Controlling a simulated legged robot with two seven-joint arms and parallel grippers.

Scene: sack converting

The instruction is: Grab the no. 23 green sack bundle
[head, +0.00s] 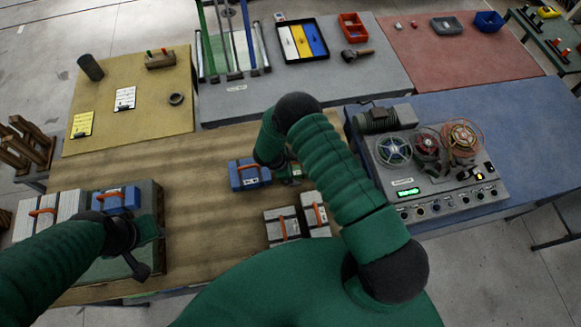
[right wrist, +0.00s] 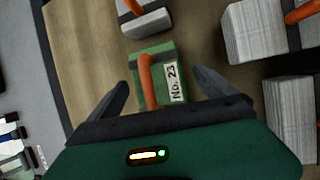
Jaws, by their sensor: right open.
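The green sack bundle (right wrist: 148,62) with an orange handle (right wrist: 147,80) and a white "No. 23" label (right wrist: 175,83) lies on the brown table in the right wrist view. My right gripper (right wrist: 162,90) is open, its fingers apart on either side of the bundle's near end, with no clear grip on it. In the head view the green bundle (head: 291,174) shows only partly beside my right forearm, and the right fingers are mostly hidden. My left gripper (head: 146,235) is over the grey-green board at the left; its jaw opening is unclear.
A blue bundle (head: 246,175) lies just left of the green one. White bundles (head: 282,226) lie nearer me. Another blue bundle (head: 117,199) and white bundles (head: 45,214) are at the left. A reel machine (head: 405,190) stands right. The table's middle (head: 200,170) is clear.

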